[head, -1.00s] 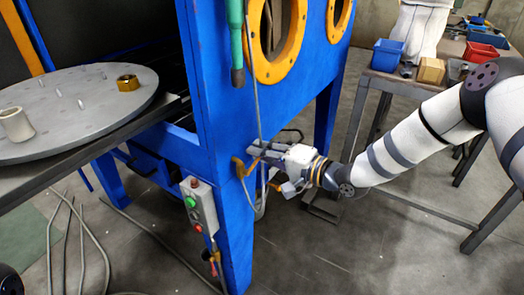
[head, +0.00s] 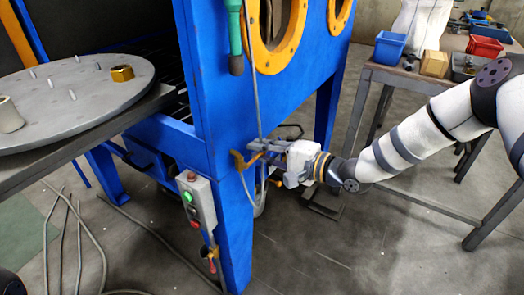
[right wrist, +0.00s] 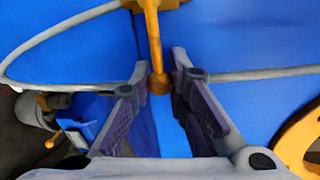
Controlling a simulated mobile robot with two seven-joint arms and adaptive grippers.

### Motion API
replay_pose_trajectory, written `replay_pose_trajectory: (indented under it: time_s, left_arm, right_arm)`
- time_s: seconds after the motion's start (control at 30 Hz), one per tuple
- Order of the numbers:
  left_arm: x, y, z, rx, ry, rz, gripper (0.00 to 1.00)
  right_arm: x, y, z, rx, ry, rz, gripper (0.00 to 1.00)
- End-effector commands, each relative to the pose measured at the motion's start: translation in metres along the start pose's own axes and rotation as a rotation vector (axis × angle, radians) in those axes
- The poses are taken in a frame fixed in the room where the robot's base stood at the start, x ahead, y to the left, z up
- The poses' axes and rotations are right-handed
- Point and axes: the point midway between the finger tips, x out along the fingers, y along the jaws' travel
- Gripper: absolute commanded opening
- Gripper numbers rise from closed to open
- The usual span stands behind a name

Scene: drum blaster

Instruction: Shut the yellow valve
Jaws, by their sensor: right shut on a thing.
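The yellow valve (head: 239,160) is on the front corner of the blue cabinet, low down, with a grey hose beside it. In the right wrist view its yellow lever (right wrist: 154,40) comes down from the top and ends in a round knob between my fingertips. My right gripper (head: 256,149) reaches in from the right and is shut on the lever; it also shows in the right wrist view (right wrist: 161,72). The fingers partly hide the valve in the head view. My left gripper is not in view.
A control box (head: 198,203) with green and red buttons hangs left of the valve. A green-handled tool (head: 234,40) hangs above. A round plate (head: 75,105) with a brass nut (head: 121,73) is at left. A bench with bins (head: 389,48) stands behind my right arm.

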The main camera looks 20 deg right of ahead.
Motion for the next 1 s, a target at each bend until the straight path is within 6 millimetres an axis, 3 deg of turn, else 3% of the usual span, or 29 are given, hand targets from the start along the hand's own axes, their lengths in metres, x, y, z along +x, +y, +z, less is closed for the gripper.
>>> replay_pose_trajectory:
  time_s: [0.07, 0.1, 0.2, 0.57, 0.9, 1.0]
  left_arm:
    - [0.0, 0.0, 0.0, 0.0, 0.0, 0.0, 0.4]
    - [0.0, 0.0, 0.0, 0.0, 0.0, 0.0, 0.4]
    - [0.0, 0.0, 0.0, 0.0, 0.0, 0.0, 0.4]
    - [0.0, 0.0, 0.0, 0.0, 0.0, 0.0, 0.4]
    - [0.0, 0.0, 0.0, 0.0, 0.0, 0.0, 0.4]
    - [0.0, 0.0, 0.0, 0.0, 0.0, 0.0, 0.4]
  right_arm:
    - [-0.001, 0.003, 0.001, 0.002, -0.002, 0.006, 0.0]
    - [-0.001, 0.003, 0.001, 0.002, -0.002, 0.006, 0.18]
    - [0.0, 0.002, 0.001, 0.001, -0.002, 0.005, 0.38]
    - [-0.008, 0.001, 0.0, 0.0, 0.001, 0.002, 0.38]
    - [-0.094, 0.0, 0.0, 0.003, 0.002, -0.001, 0.38]
    - [-0.11, 0.0, 0.0, 0.0, 0.001, 0.0, 0.38]
